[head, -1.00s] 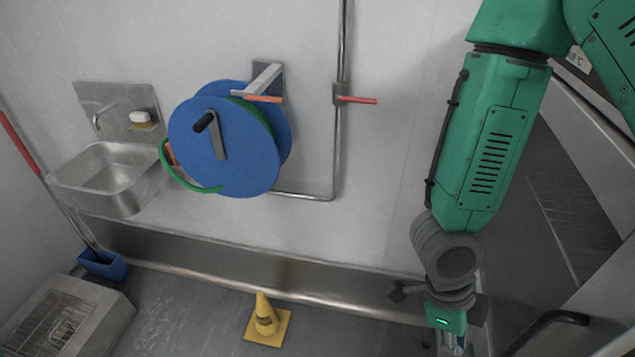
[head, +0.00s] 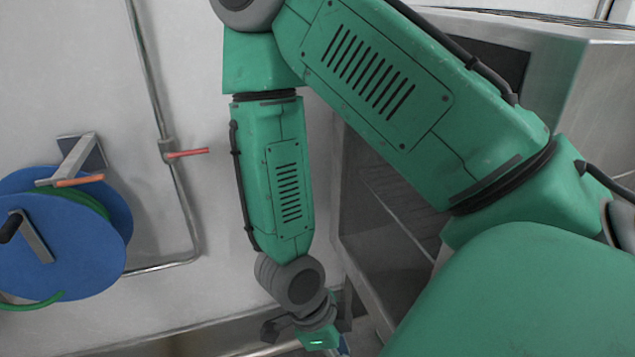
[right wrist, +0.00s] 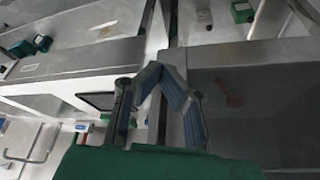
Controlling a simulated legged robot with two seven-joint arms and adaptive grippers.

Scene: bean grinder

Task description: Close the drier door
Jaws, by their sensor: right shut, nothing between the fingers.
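A steel-framed dark panel (head: 376,205), which looks like the drier door, stands right of my right forearm in the head view. The drier's steel cabinet (head: 585,90) shows at the upper right. My right arm hides much of both, so I cannot tell how far the door stands open. My right gripper (head: 343,346) points down near the panel's left side, cut off by the bottom edge. In the right wrist view its blue-grey fingers (right wrist: 160,75) meet at the tips, empty. Contact with the panel cannot be told. My left gripper is out of view.
A blue hose reel (head: 75,245) hangs on the wall at the left. A pipe with a red lever (head: 188,153) runs down the wall beside it.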

